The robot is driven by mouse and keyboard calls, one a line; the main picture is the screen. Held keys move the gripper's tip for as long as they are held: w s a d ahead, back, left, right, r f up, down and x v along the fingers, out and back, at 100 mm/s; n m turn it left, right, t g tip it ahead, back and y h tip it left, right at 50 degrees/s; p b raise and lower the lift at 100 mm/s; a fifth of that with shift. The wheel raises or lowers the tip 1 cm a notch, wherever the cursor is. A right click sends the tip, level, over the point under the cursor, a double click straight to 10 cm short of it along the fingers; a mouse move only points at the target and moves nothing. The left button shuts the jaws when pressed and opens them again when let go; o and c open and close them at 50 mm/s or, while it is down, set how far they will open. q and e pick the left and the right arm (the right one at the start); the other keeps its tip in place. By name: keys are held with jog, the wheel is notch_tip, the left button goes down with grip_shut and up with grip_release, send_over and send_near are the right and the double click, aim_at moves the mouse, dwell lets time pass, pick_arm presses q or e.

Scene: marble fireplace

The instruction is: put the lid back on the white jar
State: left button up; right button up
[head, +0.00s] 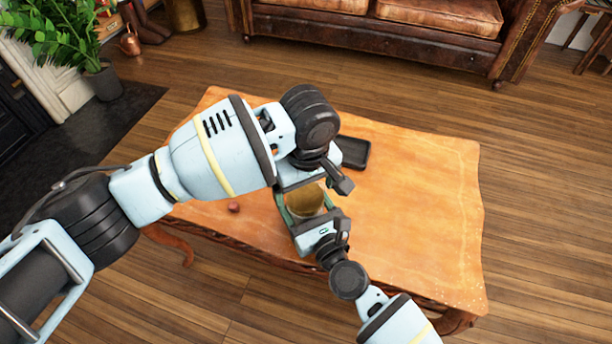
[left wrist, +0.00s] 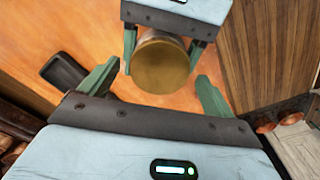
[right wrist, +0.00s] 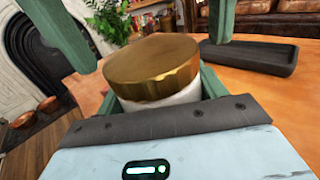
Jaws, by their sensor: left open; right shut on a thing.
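The white jar (right wrist: 168,102) stands upright between the fingers of my right gripper (head: 307,214), which is shut on it. The round gold lid (right wrist: 153,68) lies over the jar's mouth, roughly level; I cannot tell if it is fully seated. In the head view the lid (head: 304,198) shows partly, between my two grippers. In the left wrist view the lid's top (left wrist: 160,66) faces the camera. My left gripper (left wrist: 159,71) is open above it, one finger to each side and apart from it. Most of the jar is hidden.
A dark, shallow tray (head: 355,152) lies on the wooden table (head: 410,200) just beyond the grippers. A small reddish-brown object (head: 233,207) lies left of the jar. The table's right half is clear. A leather sofa (head: 380,30) stands behind, a potted plant (head: 60,35) at upper left.

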pick_arm(q)
jog(key=shift+f, duration=0.6)
jog(key=c, duration=1.1)
jog(key=shift+o, duration=0.2)
jog(key=m, duration=0.9)
jog(key=shift+a+m, duration=0.1)
jog(key=shift+m, duration=0.3)
jog(key=o, duration=1.1)
jog(key=shift+s+d, duration=0.1)
jog(key=shift+d, duration=0.15)
